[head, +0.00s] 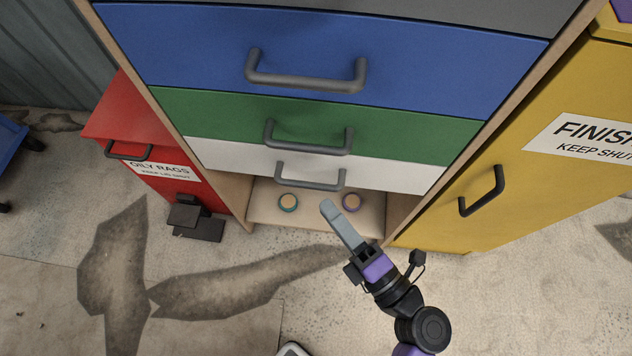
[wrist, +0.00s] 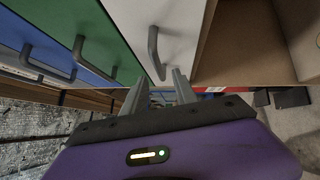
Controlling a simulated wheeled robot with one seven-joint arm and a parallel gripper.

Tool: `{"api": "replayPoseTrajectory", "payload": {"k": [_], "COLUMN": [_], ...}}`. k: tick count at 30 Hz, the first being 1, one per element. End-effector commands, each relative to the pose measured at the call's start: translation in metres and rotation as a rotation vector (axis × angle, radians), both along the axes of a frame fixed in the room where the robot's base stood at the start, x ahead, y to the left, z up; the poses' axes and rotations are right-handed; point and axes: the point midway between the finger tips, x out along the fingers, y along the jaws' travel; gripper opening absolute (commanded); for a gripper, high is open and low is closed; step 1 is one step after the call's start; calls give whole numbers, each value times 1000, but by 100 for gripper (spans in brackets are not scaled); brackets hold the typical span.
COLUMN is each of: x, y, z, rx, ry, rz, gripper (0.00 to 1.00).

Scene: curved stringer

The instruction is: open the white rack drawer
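The white rack drawer (head: 230,155) is the lowest drawer of a wooden rack, under a green one, and looks shut. Its grey bar handle (head: 310,183) spans the middle of its front. My gripper (head: 328,205) is just below and right of the handle in the head view, seemingly apart from it. In the wrist view the white drawer (wrist: 185,12) is at the top centre, and its handle (wrist: 154,52) reaches down to between my two parted, empty fingertips (wrist: 160,76). I cannot tell how far the handle lies beyond them.
Green (head: 210,115) and blue (head: 190,50) drawers with similar handles are above. An open shelf (head: 320,215) with two small round objects is below. A red oily-rags bin (head: 110,110) stands left, a yellow cabinet (head: 560,90) right. The concrete floor in front is mostly clear.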

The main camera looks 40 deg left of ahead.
Motion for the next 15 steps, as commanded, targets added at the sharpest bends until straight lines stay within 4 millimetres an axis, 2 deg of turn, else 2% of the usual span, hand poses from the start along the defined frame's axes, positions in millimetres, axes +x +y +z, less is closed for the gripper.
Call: {"api": "replayPoseTrajectory", "payload": {"k": [9,15], "x": [10,15], "y": [44,64], "z": [7,10], "rx": [3,3], "ry": [-1,2], "rz": [-2,-2], "gripper": [34,34]}}
